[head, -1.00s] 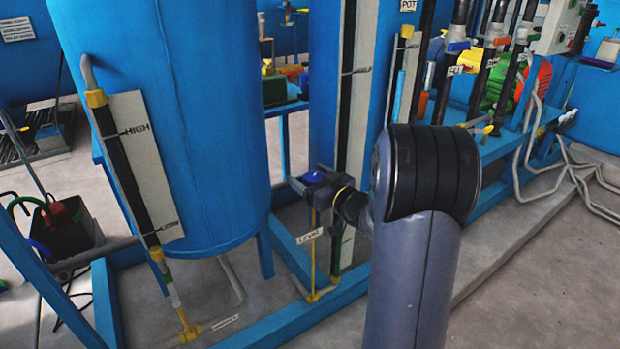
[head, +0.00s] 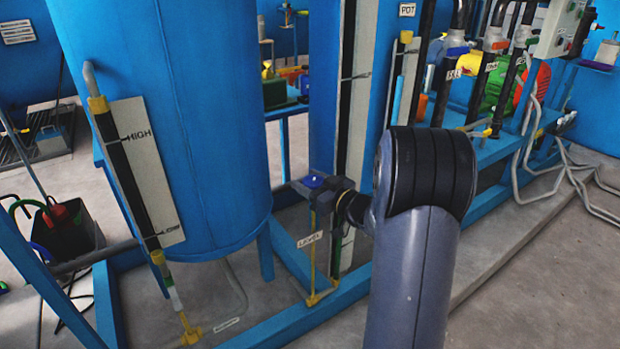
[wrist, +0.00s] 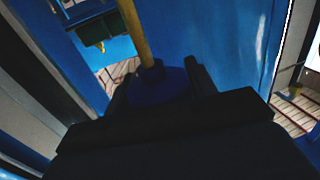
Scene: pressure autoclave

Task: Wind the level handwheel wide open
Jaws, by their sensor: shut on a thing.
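The level handwheel (head: 313,182) is a small blue wheel on top of a thin yellow pipe, with a white LEVEL tag (head: 310,239) below it. My gripper (head: 310,190) reaches in from the right and is shut on the handwheel. In the wrist view the blue handwheel (wrist: 158,84) sits between the two dark fingers, with the yellow pipe (wrist: 136,30) running up from it. The fingers and gripper body hide part of the wheel's rim. How far the wheel is turned cannot be told.
A large blue tank (head: 170,120) with a HIGH/LOW gauge board (head: 148,170) stands left of the handwheel. A blue column with a long gauge strip (head: 352,110) stands close behind it. A blue floor rail (head: 290,322) runs below. Open concrete floor lies at the right.

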